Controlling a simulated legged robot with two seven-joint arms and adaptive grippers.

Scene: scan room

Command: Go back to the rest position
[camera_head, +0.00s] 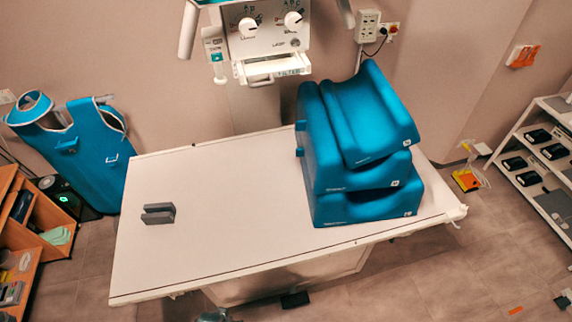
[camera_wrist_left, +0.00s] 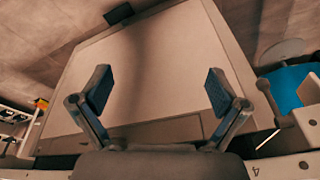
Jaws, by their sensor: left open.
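My left gripper (camera_wrist_left: 157,91) is open in the left wrist view. Its two dark-padded fingers are wide apart with nothing between them. A large pale panel with a light frame (camera_wrist_left: 150,62) lies beyond the fingers; I cannot tell how far off it is. In the head view neither gripper shows clearly. A small dark part at the bottom edge may be mine, but too little of it shows to tell. My right gripper is not in view.
A white table (camera_head: 225,215) fills the middle. It bears a small grey block (camera_head: 158,213) at the left and stacked blue cushions (camera_head: 355,140) at the right. A machine (camera_head: 265,30) hangs behind it. Shelves (camera_head: 520,150) stand right; a wooden cabinet (camera_head: 30,250) and blue apron (camera_head: 90,150) stand left.

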